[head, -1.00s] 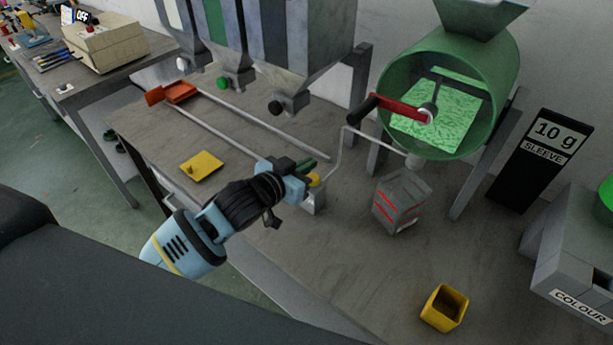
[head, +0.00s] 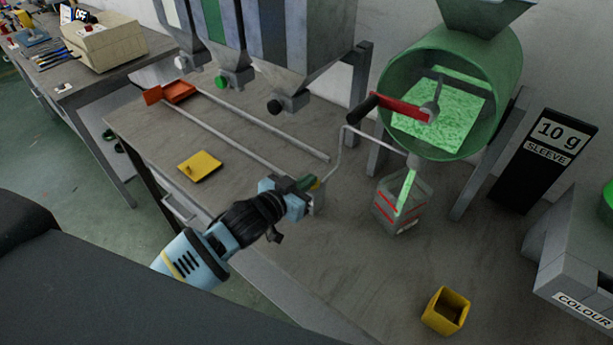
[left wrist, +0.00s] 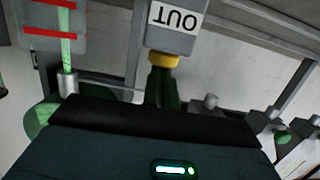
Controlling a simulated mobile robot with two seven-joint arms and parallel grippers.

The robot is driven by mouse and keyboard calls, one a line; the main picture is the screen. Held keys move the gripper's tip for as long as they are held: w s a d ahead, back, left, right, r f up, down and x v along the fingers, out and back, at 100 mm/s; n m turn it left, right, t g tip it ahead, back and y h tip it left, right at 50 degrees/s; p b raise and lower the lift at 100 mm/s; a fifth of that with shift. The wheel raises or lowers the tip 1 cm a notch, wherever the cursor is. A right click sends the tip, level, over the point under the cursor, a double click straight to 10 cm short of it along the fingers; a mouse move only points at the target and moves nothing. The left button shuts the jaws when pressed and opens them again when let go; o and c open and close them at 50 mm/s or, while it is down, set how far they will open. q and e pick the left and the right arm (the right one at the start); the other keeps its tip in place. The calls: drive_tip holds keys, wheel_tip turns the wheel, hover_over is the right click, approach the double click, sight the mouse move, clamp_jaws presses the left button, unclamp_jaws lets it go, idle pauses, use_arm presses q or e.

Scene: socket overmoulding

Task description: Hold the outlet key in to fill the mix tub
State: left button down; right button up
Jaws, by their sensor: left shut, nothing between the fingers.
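The yellow outlet key (left wrist: 163,60) sticks out of a grey block labelled OUT (left wrist: 172,38), which hangs upside down in the left wrist view. My left gripper (head: 306,184) is shut and empty, its fingertips against the key, which they mostly hide in the head view. The clear mix tub (head: 384,208) with red lines stands upright under the spout (head: 415,162) of the green mixer drum (head: 500,75). A green stream (head: 405,190) runs from the spout into the tub; it also shows in the left wrist view (left wrist: 65,50). The fill level is hard to tell. My right gripper is out of view.
A bent grey rod (head: 338,155) runs between the block and the spout. A yellow cup (head: 446,311) stands at the front right, near the COLOUR box (head: 570,270). A yellow scraper plate (head: 200,166) lies to the left. Hoppers hang behind.

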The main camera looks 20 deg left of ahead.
use_arm(q)
drive_tip(key=shift+s+f, duration=0.3)
drive_tip(key=shift+f, duration=0.65)
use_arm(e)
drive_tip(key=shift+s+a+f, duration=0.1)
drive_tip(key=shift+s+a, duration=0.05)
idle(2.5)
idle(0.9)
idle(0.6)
use_arm(q)
drive_tip(key=r, duration=0.1)
drive_tip(key=r+p, duration=0.1)
drive_tip(key=r, duration=0.1)
drive_tip(key=r+p, duration=0.1)
drive_tip(key=r, duration=0.1)
drive_tip(key=shift+w+r, duration=0.25)
drive_tip(key=shift+w, duration=0.15)
drive_tip(key=v, duration=1)
drive_tip(key=shift+r, duration=0.25)
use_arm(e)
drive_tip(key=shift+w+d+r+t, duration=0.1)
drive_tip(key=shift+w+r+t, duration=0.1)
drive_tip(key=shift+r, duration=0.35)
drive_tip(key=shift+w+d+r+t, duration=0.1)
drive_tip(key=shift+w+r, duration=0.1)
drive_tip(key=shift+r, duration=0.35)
use_arm(q)
drive_tip(key=shift+s, duration=0.15)
